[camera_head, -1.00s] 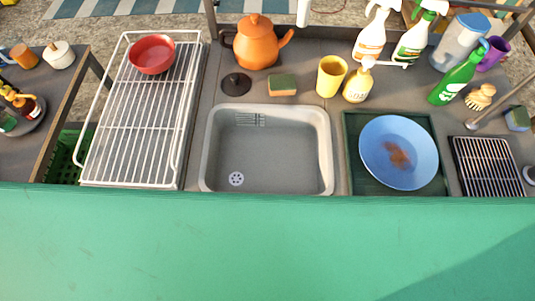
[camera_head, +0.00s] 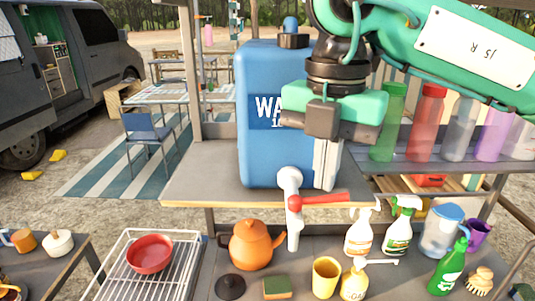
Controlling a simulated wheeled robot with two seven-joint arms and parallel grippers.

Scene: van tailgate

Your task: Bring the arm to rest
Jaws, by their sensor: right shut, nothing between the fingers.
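My right arm comes in from the upper right, teal with a dark wrist. My right gripper (camera_head: 326,186) points down, with its fingers shut and empty. It shows in front of the right side of a blue water container (camera_head: 265,160) and hides part of it. The fingertips are just above and right of a white tap (camera_head: 292,222) with a red lever (camera_head: 322,201). I cannot tell whether they touch either one. My left gripper is not in view.
The container stands on a grey shelf (camera_head: 205,183). Coloured bottles (camera_head: 428,125) stand to the right. Below are an orange teapot (camera_head: 252,246), a yellow cup (camera_head: 326,277), spray bottles (camera_head: 361,235) and a red bowl (camera_head: 150,254) on a white rack (camera_head: 185,272).

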